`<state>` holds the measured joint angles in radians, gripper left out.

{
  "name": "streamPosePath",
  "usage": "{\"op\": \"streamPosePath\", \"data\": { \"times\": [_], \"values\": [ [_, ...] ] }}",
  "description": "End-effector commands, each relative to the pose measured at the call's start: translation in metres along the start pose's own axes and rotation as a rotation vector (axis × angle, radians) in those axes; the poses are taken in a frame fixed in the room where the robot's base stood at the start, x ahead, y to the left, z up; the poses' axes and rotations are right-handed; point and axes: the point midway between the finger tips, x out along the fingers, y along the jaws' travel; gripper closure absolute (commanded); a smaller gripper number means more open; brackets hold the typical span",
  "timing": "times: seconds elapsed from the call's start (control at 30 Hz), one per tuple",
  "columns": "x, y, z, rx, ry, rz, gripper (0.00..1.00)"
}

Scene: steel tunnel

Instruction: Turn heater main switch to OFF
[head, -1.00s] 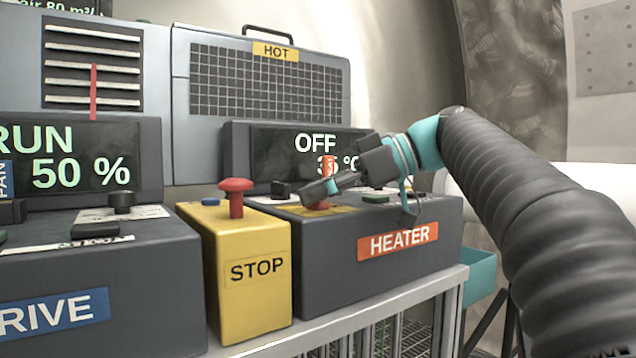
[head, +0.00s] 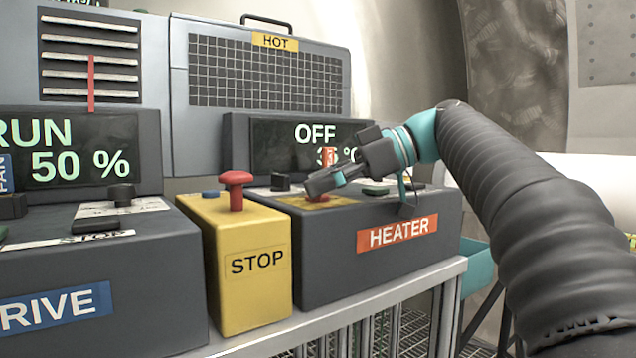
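The heater box (head: 330,270) is dark grey with an orange HEATER label (head: 397,233) on its front. Its display (head: 275,150) reads OFF, with a temperature partly hidden by my gripper. On its top is a yellow plate with a red part (head: 318,199), which looks like the main switch; its handle position is hidden. My gripper (head: 318,184) reaches in from the right, its dark fingertips just above or at the red part. I cannot tell whether they touch it, nor how far apart the fingers are. A small orange piece (head: 328,157) shows just behind the fingers.
The DRIVE box (head: 90,270) stands farther left.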

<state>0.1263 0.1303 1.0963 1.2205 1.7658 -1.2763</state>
Motion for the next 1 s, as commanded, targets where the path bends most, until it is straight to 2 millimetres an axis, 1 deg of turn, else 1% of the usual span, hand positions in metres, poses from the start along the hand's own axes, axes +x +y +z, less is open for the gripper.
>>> {"op": "streamPosePath", "data": {
  "times": [0.17,0.27,0.37,0.6,0.7,0.83,1.0],
  "values": [
    [0.000,0.000,0.000,0.000,0.000,0.000,0.10],
    [-0.004,0.000,0.000,0.000,0.000,0.001,0.10],
    [-0.014,0.001,0.000,-0.001,0.000,0.003,0.10],
    [-0.052,0.001,0.001,0.000,0.000,0.004,0.10],
    [-0.064,0.001,0.001,0.000,0.000,0.003,0.10],
    [-0.073,0.000,0.000,0.000,-0.001,0.001,0.10],
    [-0.076,0.000,0.000,0.000,0.000,0.000,0.10]
  ]
}}
